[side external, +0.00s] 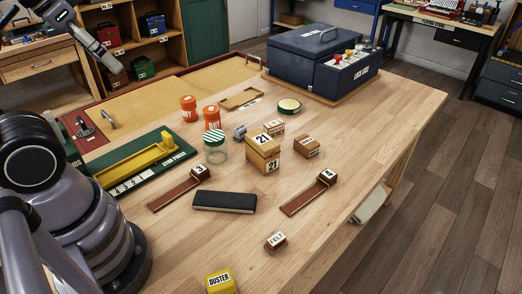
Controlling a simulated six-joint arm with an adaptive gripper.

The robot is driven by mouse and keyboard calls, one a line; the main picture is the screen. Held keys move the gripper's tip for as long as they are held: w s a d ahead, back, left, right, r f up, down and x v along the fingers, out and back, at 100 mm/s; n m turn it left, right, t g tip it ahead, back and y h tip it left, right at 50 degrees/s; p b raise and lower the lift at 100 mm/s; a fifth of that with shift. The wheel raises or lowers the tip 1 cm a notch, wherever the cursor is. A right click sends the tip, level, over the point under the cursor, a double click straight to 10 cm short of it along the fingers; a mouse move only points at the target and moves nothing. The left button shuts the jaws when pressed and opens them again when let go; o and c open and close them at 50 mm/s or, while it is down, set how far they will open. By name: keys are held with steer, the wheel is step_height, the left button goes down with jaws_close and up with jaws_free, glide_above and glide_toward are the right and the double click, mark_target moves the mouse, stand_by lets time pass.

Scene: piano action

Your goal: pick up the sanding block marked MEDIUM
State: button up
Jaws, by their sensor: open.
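No label legible as MEDIUM shows in the side view. Two small brown blocks with white labels too small to read stand near the table's middle: one (274,129) behind the wooden box marked 21 (263,158), and one (307,149) to its right. Another small brown block, marked FELT (276,241), lies nearer the front. My gripper (116,66) is at the upper left, high and well apart from these blocks. It appears empty; its fingers are small and hard to make out.
A dark felt-like bar (224,201) lies between wooden pieces marked 3 (180,190) and 4 (308,194). A striped-lid jar (215,147), orange tubs (211,117) and a grey item (240,132) stand left. A blue case (318,62) stands behind; a yellow DUSTER box (220,284) is in front.

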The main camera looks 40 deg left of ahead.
steer(key=w+d+f+n+g+h, duration=0.2)
steer(key=w+d+n+h, duration=0.15)
steer(key=w, duration=0.25)
steer(key=w+d+f+n+g+h, duration=0.1)
steer(key=w+d+n+h, duration=0.1)
steer(key=w+n+h, duration=0.3)
steer(key=n+t+y, duration=0.4)
steer(key=n+t, duration=0.6)
steer(key=n, duration=1.3)
glide_above(236, 128)
steer(key=s, duration=0.1)
step_height(236, 128, down, 28)
steer(key=shift+n, duration=0.25)
steer(key=f, duration=0.7)
steer(key=shift+s+a+f, duration=0.15)
steer(key=shift+s+f, duration=0.05)
steer(key=shift+f, duration=0.1)
steer(key=shift+x, duration=1.2)
steer(key=shift+w, duration=0.3)
